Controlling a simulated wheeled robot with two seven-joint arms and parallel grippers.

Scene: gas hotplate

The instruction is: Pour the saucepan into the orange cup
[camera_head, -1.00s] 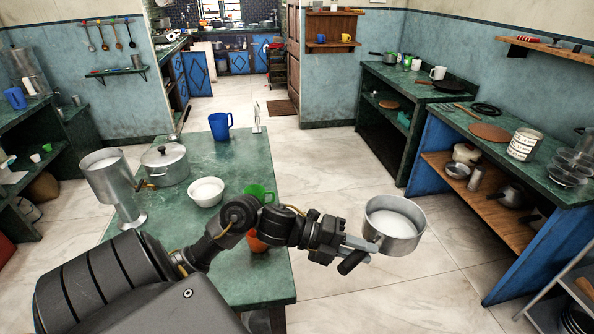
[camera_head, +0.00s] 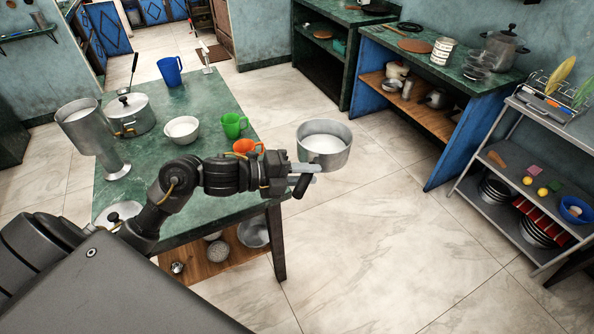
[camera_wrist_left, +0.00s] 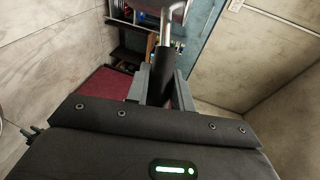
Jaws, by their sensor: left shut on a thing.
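The metal saucepan (camera_head: 324,148) holds a white content and is about level, out past the right edge of the green table. My left gripper (camera_head: 300,178) is shut on its dark handle, which also shows between the fingers in the left wrist view (camera_wrist_left: 163,78). The orange cup (camera_head: 248,147) stands on the table near its right edge, to the left of the saucepan. My left arm hides the cup's lower part. My right gripper is out of view.
A green mug (camera_head: 233,125), a white bowl (camera_head: 181,130), a lidded pot (camera_head: 130,115), a tall metal vessel (camera_head: 95,138) and a blue mug (camera_head: 171,71) stand on the green table (camera_head: 205,92). Open floor (camera_head: 370,235) lies to the right.

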